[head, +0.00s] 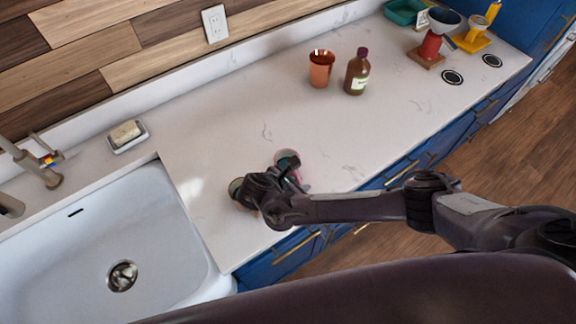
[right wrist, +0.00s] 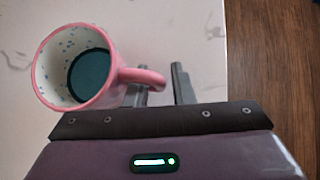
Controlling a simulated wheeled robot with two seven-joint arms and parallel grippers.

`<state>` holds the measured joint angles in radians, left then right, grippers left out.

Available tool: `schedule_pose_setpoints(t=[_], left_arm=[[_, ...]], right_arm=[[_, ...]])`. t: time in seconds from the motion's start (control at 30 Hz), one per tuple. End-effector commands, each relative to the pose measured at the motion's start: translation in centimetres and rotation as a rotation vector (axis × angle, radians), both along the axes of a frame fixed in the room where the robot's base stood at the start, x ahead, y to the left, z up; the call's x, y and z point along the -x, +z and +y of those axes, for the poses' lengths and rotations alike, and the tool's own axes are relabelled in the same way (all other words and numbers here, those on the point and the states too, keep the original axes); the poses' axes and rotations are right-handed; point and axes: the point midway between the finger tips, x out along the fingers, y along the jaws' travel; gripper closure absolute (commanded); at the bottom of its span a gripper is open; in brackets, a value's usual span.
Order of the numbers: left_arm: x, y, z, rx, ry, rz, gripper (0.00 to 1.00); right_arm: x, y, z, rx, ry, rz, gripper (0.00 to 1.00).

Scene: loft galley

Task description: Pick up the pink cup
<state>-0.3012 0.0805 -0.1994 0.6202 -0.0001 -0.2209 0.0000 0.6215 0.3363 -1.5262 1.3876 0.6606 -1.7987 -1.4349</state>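The pink cup (right wrist: 82,66) stands at the left of the right wrist view, with a speckled pale inside and a dark teal bottom. Its pink handle points right, toward my right gripper (right wrist: 160,88). The two fingers are apart, one overlapped by the handle and the other just right of the handle's end. I cannot tell whether they touch it. In the head view my right gripper (head: 258,188) is low over the counter near its front edge and partly hides the pink cup (head: 287,160). My left gripper is not in view.
A round olive object (head: 236,189) sits left of my right gripper, partly hidden. A copper cup (head: 321,69) and brown bottle (head: 356,76) stand farther back. The sink (head: 165,235) is at left, with a soap dish (head: 128,140) behind. The middle counter is clear.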

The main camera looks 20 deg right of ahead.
Motion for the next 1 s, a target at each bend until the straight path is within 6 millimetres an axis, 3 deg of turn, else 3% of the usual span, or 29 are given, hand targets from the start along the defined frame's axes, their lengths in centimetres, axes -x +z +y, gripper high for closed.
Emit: schedule_pose_setpoints(t=[0.17, 0.33, 0.57, 1.0], left_arm=[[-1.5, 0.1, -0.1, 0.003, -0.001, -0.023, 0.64], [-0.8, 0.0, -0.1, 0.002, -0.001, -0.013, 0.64], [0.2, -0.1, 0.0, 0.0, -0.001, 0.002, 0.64], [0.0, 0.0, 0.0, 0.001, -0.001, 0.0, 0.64]], right_arm=[[0.0, 0.0, 0.0, -0.001, 0.001, 0.0, 0.8], [0.0, 0.0, 0.1, -0.002, 0.0, -0.001, 1.0], [-0.1, 0.1, 0.1, -0.002, 0.0, -0.002, 1.0], [-0.6, 0.6, 0.1, -0.003, -0.001, -0.004, 1.0]])
